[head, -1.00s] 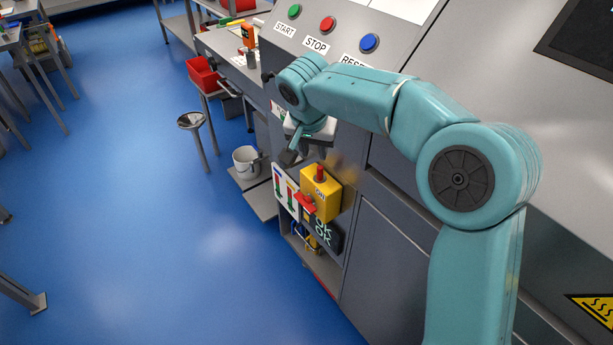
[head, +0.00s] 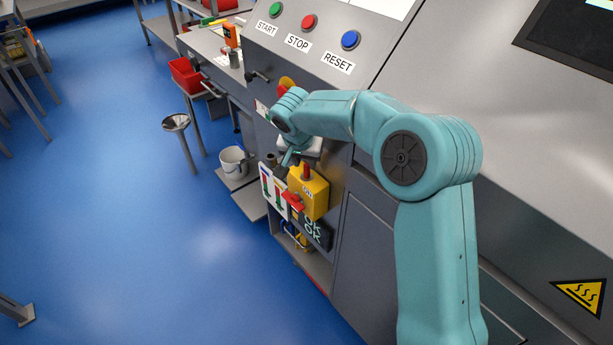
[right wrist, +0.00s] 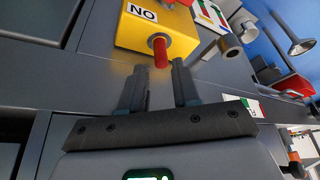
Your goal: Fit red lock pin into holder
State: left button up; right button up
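A yellow box (head: 311,194) with black lettering is on the front of the grey machine. A red pin (head: 307,171) stands up from its top, and a red handle-like part (head: 293,201) is at its left side. In the right wrist view the red pin (right wrist: 160,52) sticks out of the yellow box (right wrist: 150,30). My right gripper (right wrist: 158,72) is open and empty, its two fingertips on either side of the pin's end with gaps. In the head view my right gripper (head: 283,171) is just left of the pin. I cannot make out a separate holder. My left gripper is out of view.
A white panel with coloured bars (head: 273,192) is left of the box, and a dark OK sign (head: 316,231) is below it. A bucket (head: 234,162) stands on a low shelf. START, STOP and RESET buttons (head: 350,40) are above. Blue floor at left is mostly clear.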

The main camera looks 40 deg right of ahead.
aim_at(306, 166)
jog(key=x, duration=0.4)
jog(key=shift+w+f, duration=0.15)
jog(key=shift+f, duration=0.05)
grip_shut()
jog(key=shift+r, duration=0.15)
